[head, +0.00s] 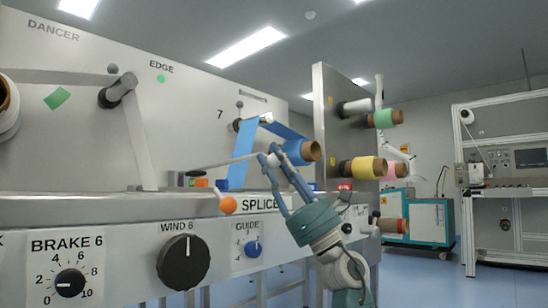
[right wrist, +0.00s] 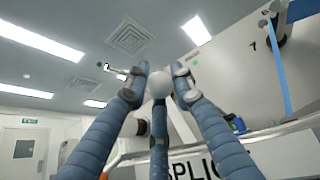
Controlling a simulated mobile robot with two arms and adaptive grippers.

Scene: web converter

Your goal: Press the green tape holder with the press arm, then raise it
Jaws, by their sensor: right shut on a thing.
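My right gripper (head: 268,158) is at the splice table, its blue fingers closed around the end of the thin press arm (head: 228,164). In the right wrist view the fingers (right wrist: 158,80) close around a pale round knob (right wrist: 160,86). The press arm runs left from the fingers, slightly downward, to a dark end above the table. Small tape holders sit under that end: a green one (head: 190,181), partly hidden, beside an orange one (head: 201,182) and a blue one (head: 222,184). I cannot tell whether the arm touches the green holder. My left gripper is out of view.
An orange ball knob (head: 228,205) sticks out at the table's front, left of the SPLICE label (head: 260,205). A blue web (head: 243,155) and blue roll (head: 298,152) are behind my gripper. A steel plate (head: 340,120) with several rolls stands to the right.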

